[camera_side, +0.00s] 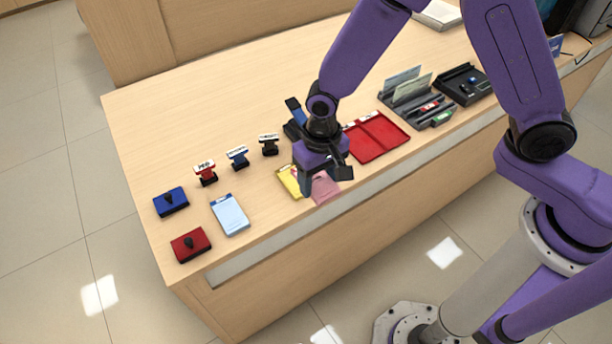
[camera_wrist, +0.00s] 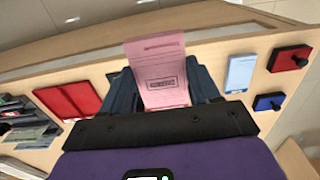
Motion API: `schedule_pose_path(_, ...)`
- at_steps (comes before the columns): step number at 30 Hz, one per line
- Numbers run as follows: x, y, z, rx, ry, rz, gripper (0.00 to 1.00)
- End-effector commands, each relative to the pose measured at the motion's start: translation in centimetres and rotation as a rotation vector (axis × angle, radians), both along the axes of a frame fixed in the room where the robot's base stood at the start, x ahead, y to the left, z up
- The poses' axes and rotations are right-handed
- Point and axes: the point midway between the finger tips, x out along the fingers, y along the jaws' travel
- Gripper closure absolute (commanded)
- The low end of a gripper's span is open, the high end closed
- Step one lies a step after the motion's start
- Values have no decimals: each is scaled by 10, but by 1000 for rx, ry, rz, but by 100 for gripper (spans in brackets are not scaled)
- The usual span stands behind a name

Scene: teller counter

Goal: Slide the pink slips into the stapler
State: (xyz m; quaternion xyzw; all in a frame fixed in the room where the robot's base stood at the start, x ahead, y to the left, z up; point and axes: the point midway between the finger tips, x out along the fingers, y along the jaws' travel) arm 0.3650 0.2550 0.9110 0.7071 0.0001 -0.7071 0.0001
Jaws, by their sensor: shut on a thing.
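The pink slips (camera_side: 325,190) are at the front of the counter, beside a yellow pad. In the wrist view, the pink slips (camera_wrist: 160,68) stand out between my fingers, with printed lines and a boxed stamp mark. My gripper (camera_side: 322,178) is shut on them, low at the counter's front edge; it also shows in the wrist view (camera_wrist: 163,88). I cannot tell if the slips touch the counter. A blue and black device, apparently the stapler (camera_side: 293,108), stands behind my gripper with its blue arm raised. My gripper and wrist hide most of it.
A red tray (camera_side: 388,143) lies right of my gripper, then a grey organizer (camera_side: 408,90). The yellow pad (camera_side: 289,182) is close on the left. Several stamps (camera_side: 238,158), a light-blue pad (camera_side: 230,215), a blue ink pad (camera_side: 171,202) and a red one (camera_side: 190,245) sit further left. The back-left counter is clear.

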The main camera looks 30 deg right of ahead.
Motion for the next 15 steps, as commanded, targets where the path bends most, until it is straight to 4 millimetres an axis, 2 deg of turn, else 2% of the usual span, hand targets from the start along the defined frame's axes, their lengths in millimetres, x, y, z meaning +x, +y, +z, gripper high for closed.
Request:
schedule_pose_path(5,17,-21,-8,-1,1,-8,71)
schedule_pose_path(9,47,-52,-24,0,1,-10,71)
schedule_pose_path(15,80,-95,-45,1,0,-7,71)
